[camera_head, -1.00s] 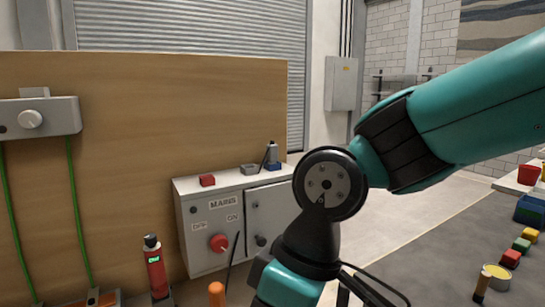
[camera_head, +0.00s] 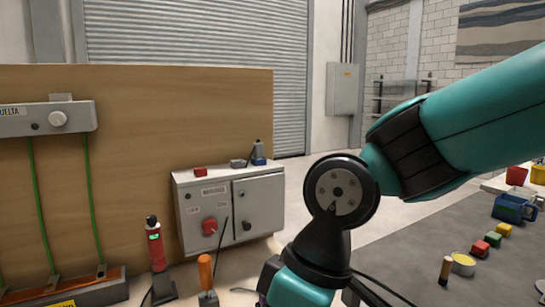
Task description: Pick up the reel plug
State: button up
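I cannot make out the reel plug for certain in this view. A small blue and grey item with a thin black rod (camera_head: 258,153) stands on top of the grey mains box (camera_head: 262,208); I cannot tell what it is. My teal and black arm crosses the right side and bends downward at the bottom middle. My gripper is below the bottom edge, out of view, so its fingers and anything in them are hidden.
A wooden panel (camera_head: 130,110) carries a grey unit with a knob (camera_head: 58,119) and green cables. A red device (camera_head: 157,250) and an orange handle (camera_head: 205,270) stand in front. At right, a grey surface (camera_head: 420,240) holds coloured blocks, a yellow tin (camera_head: 463,262) and a blue crate (camera_head: 514,208).

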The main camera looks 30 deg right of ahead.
aim_at(258, 152)
jog(key=u, duration=1.05)
jog(key=i, duration=0.5)
jog(key=z, duration=0.6)
